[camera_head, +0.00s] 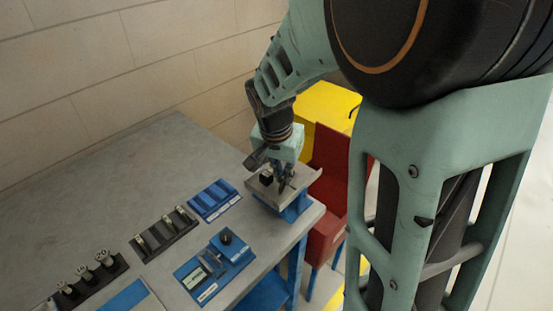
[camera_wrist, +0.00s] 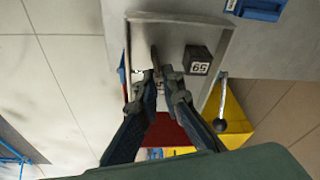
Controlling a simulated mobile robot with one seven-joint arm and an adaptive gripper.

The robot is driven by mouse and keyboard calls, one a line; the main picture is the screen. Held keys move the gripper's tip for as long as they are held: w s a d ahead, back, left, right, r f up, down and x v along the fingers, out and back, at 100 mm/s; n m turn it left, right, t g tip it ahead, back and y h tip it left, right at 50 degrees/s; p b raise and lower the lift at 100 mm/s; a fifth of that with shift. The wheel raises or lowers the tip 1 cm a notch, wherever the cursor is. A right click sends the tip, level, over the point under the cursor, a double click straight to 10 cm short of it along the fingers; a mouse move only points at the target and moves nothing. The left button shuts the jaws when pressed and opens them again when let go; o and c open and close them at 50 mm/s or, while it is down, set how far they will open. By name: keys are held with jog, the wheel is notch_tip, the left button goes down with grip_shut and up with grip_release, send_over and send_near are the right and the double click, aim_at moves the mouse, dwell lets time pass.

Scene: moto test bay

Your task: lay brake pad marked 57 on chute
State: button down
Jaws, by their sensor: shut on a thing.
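My gripper (camera_wrist: 160,74) is shut on a thin dark piece, taken to be the brake pad (camera_wrist: 155,57), seen nearly edge-on and largely hidden by the fingers. Its number cannot be read. The chute (camera_wrist: 175,33) is a grey metal tray with raised edges, and the held piece is over it; I cannot tell whether it touches the tray. A black block (camera_wrist: 198,60) with a white number label sits on the tray to the right of the fingertips. In the head view my gripper (camera_head: 284,181) is low at the chute (camera_head: 262,188), at the table's right end.
On the table (camera_head: 165,150) stand a blue slotted rack (camera_head: 214,199), a black rack (camera_head: 163,234), a black holder with several labelled pieces (camera_head: 90,280) and a blue fixture (camera_head: 215,267). Red (camera_head: 328,205) and yellow (camera_head: 326,103) bins stand beyond the right edge. The table's back is clear.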

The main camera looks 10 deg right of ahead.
jog(key=c, duration=2)
grip_release()
jog(key=shift+r+p, duration=2.45)
jog(key=shift+r, duration=1.1)
